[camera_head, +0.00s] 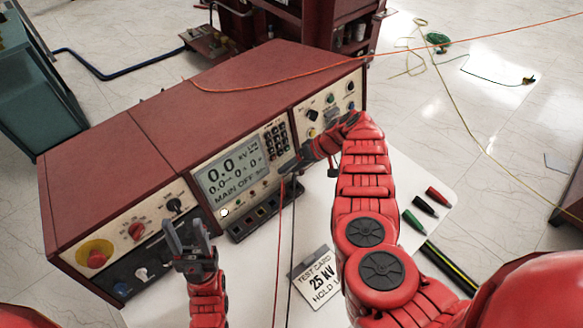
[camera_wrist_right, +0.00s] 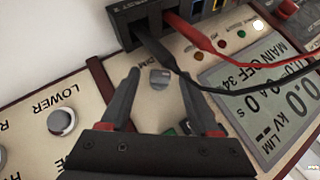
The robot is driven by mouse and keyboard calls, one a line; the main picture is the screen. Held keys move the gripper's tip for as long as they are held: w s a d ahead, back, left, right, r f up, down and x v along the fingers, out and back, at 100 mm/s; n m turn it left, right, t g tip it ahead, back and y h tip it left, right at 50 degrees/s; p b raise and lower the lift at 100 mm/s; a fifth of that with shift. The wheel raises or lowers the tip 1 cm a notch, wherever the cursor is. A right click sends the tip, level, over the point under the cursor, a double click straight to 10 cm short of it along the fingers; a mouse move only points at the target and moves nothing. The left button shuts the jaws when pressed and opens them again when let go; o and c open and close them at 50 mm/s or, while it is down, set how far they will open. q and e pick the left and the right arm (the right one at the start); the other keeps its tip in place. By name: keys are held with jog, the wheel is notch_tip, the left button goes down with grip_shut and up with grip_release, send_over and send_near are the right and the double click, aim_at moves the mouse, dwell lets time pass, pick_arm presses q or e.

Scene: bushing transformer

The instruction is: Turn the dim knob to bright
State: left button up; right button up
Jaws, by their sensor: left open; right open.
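The dim knob (camera_wrist_right: 160,77) is a small grey knob on the cream panel beside the display, with a DIM label by it, in the right wrist view. My right gripper (camera_wrist_right: 160,84) is open, its two fingers on either side of the knob; I cannot tell whether they touch it. In the head view my right gripper (camera_head: 308,166) is at the front of the console, and the knob is not clearly visible there. My left gripper (camera_head: 186,232) is open and empty in front of the left panel.
The red console (camera_head: 200,110) has a display (camera_head: 233,177) reading 0.0 kV and MAIN OFF. Red and black leads (camera_wrist_right: 190,30) plug into a terminal block close to my right fingers. A test card (camera_head: 318,277) and markers lie on the white table.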

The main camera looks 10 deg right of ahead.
jog(key=shift+d+r, duration=0.3)
jog(key=shift+r, duration=0.1)
jog(key=b+v, duration=0.3)
jog(key=v, duration=1.3)
jog(key=shift+s, duration=0.15)
jog(key=shift+d+r, duration=0.1)
